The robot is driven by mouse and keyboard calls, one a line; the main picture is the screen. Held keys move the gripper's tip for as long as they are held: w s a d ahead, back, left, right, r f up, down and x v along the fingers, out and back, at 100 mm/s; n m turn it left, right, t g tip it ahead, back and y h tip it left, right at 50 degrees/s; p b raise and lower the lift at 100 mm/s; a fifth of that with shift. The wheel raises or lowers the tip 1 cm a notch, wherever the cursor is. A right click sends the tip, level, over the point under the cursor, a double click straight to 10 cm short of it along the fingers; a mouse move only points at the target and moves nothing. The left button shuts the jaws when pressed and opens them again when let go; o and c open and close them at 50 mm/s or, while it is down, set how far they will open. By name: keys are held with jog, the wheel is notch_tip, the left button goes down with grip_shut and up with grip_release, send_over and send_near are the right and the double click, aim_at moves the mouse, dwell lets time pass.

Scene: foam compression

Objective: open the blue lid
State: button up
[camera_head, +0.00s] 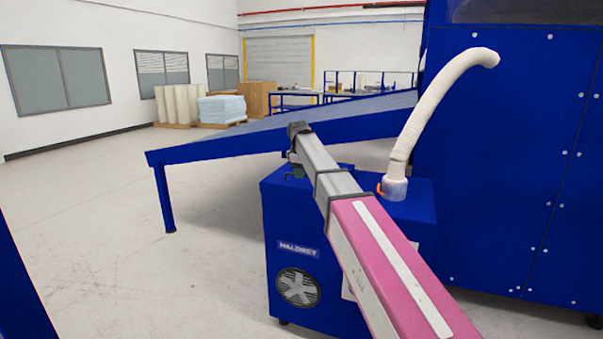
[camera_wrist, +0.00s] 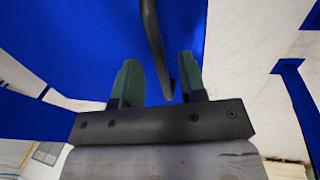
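A low blue cabinet (camera_head: 349,310) stands ahead in the head view. Its flat blue top (camera_head: 418,208) appears to be the lid and looks closed; my arm hides much of it. My gripper (camera_head: 297,171) is small and partly hidden at the arm's far end, by the top's left side. In the wrist view its two green fingers (camera_wrist: 157,60) are apart. A dark bent bar like a handle (camera_wrist: 155,40) lies between them in front of a blue surface (camera_wrist: 90,40). Gaps show on both sides of the bar, so neither finger clearly touches it.
A pale hose (camera_head: 430,105) with an orange clip rises from the cabinet top at right. A tall blue machine (camera_head: 515,160) stands behind it. A sloped blue table (camera_head: 235,143) is behind at left. The floor (camera_head: 120,250) at left is clear.

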jog(key=shift+f, duration=0.15)
grip_shut()
